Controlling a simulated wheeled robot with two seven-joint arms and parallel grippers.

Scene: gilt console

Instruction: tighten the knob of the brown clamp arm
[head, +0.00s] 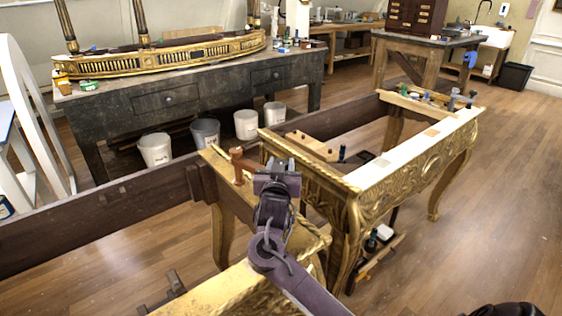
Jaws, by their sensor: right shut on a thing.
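The brown clamp arm (239,166) stands upright at the end of the wooden rail on the near gilt console (315,240). Its short arm reaches right, behind my right gripper. My right gripper (278,170) comes from the bottom of the head view and is shut at the end of that arm, where the knob is. The gripper hides the knob and its fingertips, so the exact contact does not show. My left gripper is not in view.
The gilt console's white-topped part (410,145) runs to the right, with small clamps at its far end. A light wooden block (312,146) lies inside the frame.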

